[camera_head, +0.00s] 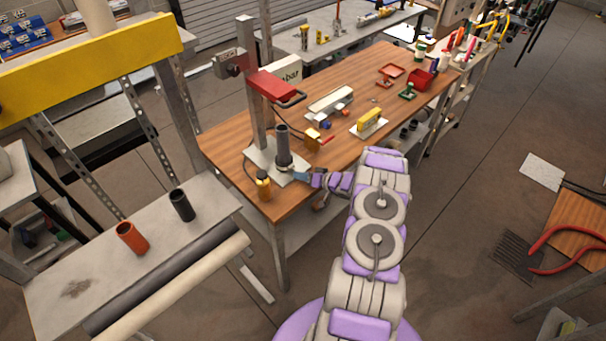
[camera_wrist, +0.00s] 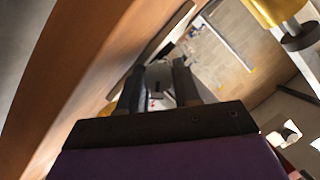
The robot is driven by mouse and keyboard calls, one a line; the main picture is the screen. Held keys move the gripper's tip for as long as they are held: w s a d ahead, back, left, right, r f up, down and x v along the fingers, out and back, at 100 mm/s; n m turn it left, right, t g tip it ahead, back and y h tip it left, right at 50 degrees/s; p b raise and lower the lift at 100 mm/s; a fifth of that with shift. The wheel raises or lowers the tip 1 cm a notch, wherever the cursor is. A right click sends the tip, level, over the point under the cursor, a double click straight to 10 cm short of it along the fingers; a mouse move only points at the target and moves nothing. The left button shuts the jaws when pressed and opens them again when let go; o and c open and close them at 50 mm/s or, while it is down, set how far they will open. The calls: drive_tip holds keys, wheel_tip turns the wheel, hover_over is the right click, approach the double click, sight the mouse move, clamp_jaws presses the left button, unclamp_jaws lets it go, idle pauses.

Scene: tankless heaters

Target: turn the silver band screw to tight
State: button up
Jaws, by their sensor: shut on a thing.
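A dark upright cylinder (camera_head: 283,148) stands on the pale base plate of a grey post stand on the wooden bench. My gripper (camera_head: 293,174) reaches in from the right, at the foot of this cylinder. In the wrist view, the two dark fingers of my gripper (camera_wrist: 159,76) stand either side of a small grey piece (camera_wrist: 158,72). The gripper is shut on this piece, which looks like the silver band screw. The band itself is too small to make out in the head view, and the screw's turn angle does not show.
The grey post (camera_head: 257,100) carries a red clamp arm (camera_head: 272,86) above. A yellow block (camera_head: 369,120) and red trays lie farther along the wooden bench (camera_head: 335,155).

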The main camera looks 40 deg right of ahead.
drive_tip(key=shift+d+m+y+b, duration=0.25)
drive_tip(key=shift+m+y+b, duration=0.05)
drive_tip(key=shift+m, duration=0.4)
drive_tip(key=o, duration=1)
drive_tip(key=shift+d, duration=0.15)
drive_tip(key=shift+o, duration=0.3)
drive_tip(key=shift+s+a+f, duration=0.1)
drive_tip(key=shift+a+f, duration=0.1)
drive_tip(key=shift+a, duration=0.1)
